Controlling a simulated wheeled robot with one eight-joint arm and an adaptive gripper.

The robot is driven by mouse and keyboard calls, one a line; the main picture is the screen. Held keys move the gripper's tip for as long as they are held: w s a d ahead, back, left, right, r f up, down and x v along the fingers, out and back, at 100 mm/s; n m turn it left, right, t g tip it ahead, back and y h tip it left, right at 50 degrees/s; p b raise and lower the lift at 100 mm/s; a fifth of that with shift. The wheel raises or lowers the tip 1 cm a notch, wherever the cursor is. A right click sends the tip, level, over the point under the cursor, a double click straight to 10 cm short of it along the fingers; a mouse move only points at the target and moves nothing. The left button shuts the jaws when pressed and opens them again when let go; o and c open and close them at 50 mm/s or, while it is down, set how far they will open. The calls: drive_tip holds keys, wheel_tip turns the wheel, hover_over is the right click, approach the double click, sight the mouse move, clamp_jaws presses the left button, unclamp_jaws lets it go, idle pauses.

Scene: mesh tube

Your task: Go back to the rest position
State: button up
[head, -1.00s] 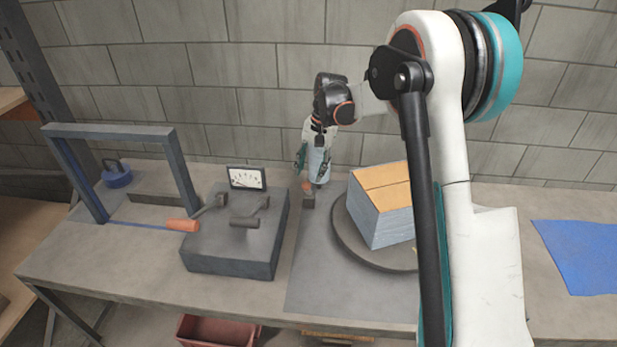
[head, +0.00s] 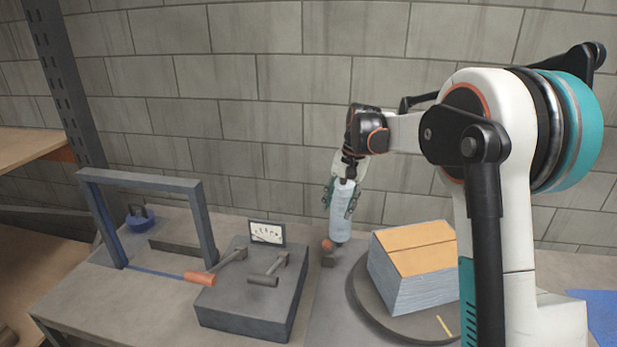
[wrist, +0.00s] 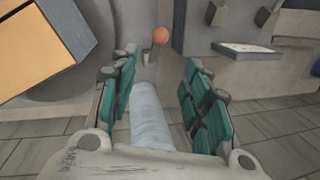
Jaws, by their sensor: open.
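My gripper (head: 340,207) is open, its teal-padded fingers apart, above the back of the workbench in the head view. A pale blue tube (head: 341,222) stands nearly upright there, its upper part between the fingers. In the wrist view, my gripper (wrist: 162,88) has a finger on either side of the tube (wrist: 150,112), with a visible gap at the right finger; contact at the left finger is hard to tell. A small orange ball (head: 327,244) on a dark block sits beside the tube's lower end, and also shows in the wrist view (wrist: 161,35).
A stacked block with an orange top (head: 415,246) rests on a round turntable (head: 369,309) at right. A grey meter box (head: 250,305) with levers and a grey frame (head: 200,225) stand at left. A block wall (head: 250,100) rises behind. A blue sheet (head: 603,312) lies far right.

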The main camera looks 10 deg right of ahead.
drive_tip(key=s+a+r+n+t+h, duration=0.1)
drive_tip(key=s+r+t, duration=0.1)
drive_tip(key=s+r, duration=0.45)
drive_tip(key=s+a+r+n+t, duration=0.1)
drive_tip(key=s+r+n, duration=0.15)
drive_tip(key=s, duration=0.75)
drive_tip(key=s+f+n+t, duration=0.1)
drive_tip(key=s+f+t, duration=0.1)
drive_tip(key=s, duration=0.7)
drive_tip(key=s+a+f+n+t+h, duration=0.1)
drive_tip(key=s+f+n+t, duration=0.1)
drive_tip(key=s, duration=0.7)
drive_tip(key=shift+s+f, duration=0.4)
drive_tip(key=shift+f, duration=0.25)
